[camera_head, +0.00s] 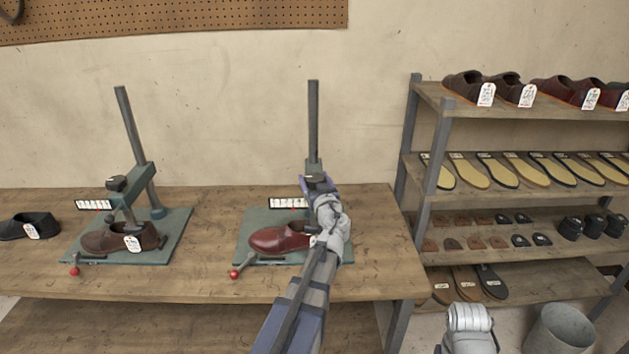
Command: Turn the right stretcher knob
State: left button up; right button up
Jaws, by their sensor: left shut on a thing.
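Two shoe stretchers stand on the wooden bench. The right stretcher (313,125) has a green base, an upright post and a dark knob (317,177) on its arm. A red-brown shoe (277,239) sits on it, partly behind my arm. My left gripper (316,184) is at the right stretcher's knob and shut on it; the fingers are small and partly hidden by my wrist. The left stretcher (131,130) has its own dark knob (116,183) and holds a brown shoe (108,238).
A black shoe (28,226) lies at the bench's left end. Each stretcher has a red-tipped lever at its front. A shelf rack (435,185) with shoes, soles and small parts stands at right, with a grey bin (561,330) below. Bench between the stretchers is clear.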

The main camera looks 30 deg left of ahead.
dwell(0.3)
pick_arm(q)
jog(key=o, duration=1.3)
jog(key=v, duration=0.8)
jog(key=shift+w, duration=0.1)
